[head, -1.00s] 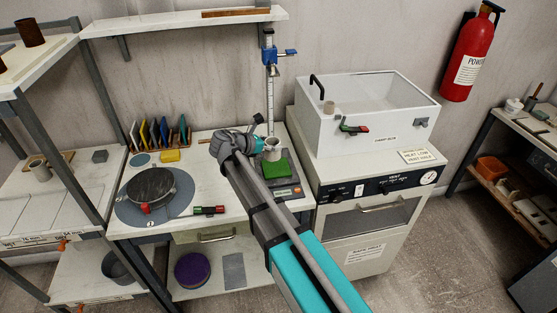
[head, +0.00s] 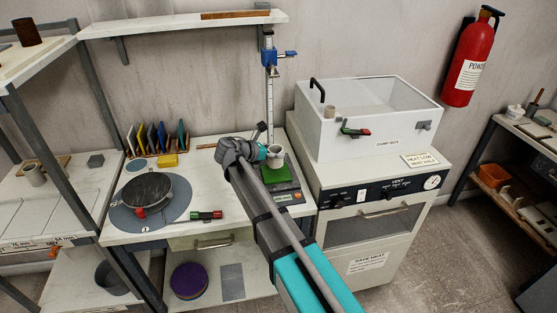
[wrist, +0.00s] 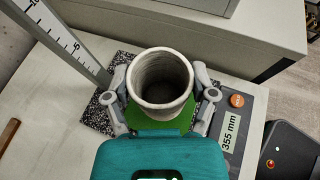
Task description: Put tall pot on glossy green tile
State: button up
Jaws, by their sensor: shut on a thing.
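The tall pot (wrist: 146,82) is a pale grey, open-topped cylinder, seen from above in the wrist view. My gripper (wrist: 162,97) is shut on it, with one finger on each side. The pot also shows in the head view (head: 275,153), upright at the end of my arm. The glossy green tile (wrist: 181,123) lies below the pot, partly hidden by it and by my gripper; it also shows in the head view (head: 275,174). I cannot tell whether the pot's base touches the tile.
A height gauge (head: 270,95) with a ruled post stands right behind the pot, on a speckled base (wrist: 92,115). A white damp box (head: 375,115) is at the right. A turntable (head: 150,190) and a red-green tool (head: 206,215) lie left on the bench.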

aim_at(269, 158)
jog(key=shift+w+d+f+b, duration=0.1)
jog(key=shift+w+f+b, duration=0.25)
jog(key=shift+f+b, duration=1.45)
jog(key=shift+f, duration=0.1)
jog(key=shift+f, duration=0.1)
jog(key=o, duration=1.1)
jog(key=shift+c, duration=0.2)
jog(key=shift+r, duration=0.2)
jog(key=p+v, duration=0.4)
jog(key=v, duration=0.8)
jog(key=shift+p, duration=0.35)
